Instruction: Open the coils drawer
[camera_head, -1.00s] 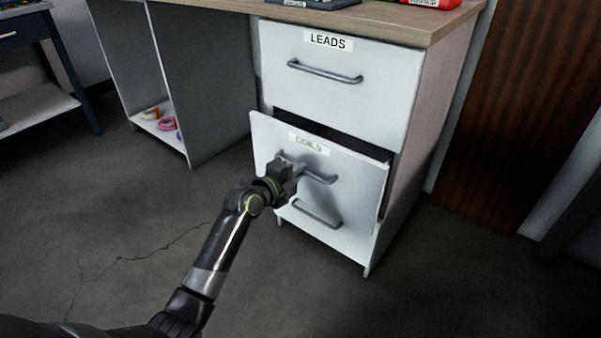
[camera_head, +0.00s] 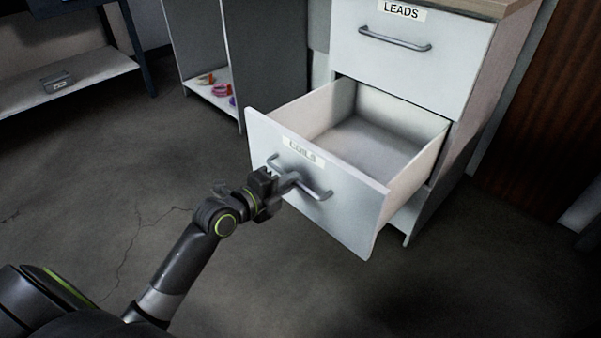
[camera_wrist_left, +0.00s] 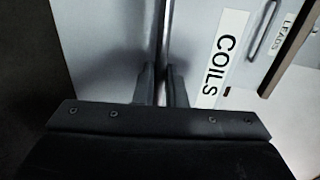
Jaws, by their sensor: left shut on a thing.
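The coils drawer (camera_head: 335,195) is pulled well out of the white cabinet, and its inside (camera_head: 365,145) looks empty in the part I can see. Its front carries a COILS label (camera_head: 303,150) and a grey bar handle (camera_head: 318,192). My left gripper (camera_head: 285,184) is shut on that handle, near its middle. In the left wrist view the gripper's two fingers (camera_wrist_left: 161,85) stand either side of the handle bar, beside the COILS label (camera_wrist_left: 222,58). My right gripper is not in view.
The LEADS drawer (camera_head: 395,50) above is shut. An open shelf unit (camera_head: 215,95) with small coloured items stands behind left. A low shelf (camera_head: 90,75) is at far left. The floor (camera_head: 120,215) in front is clear.

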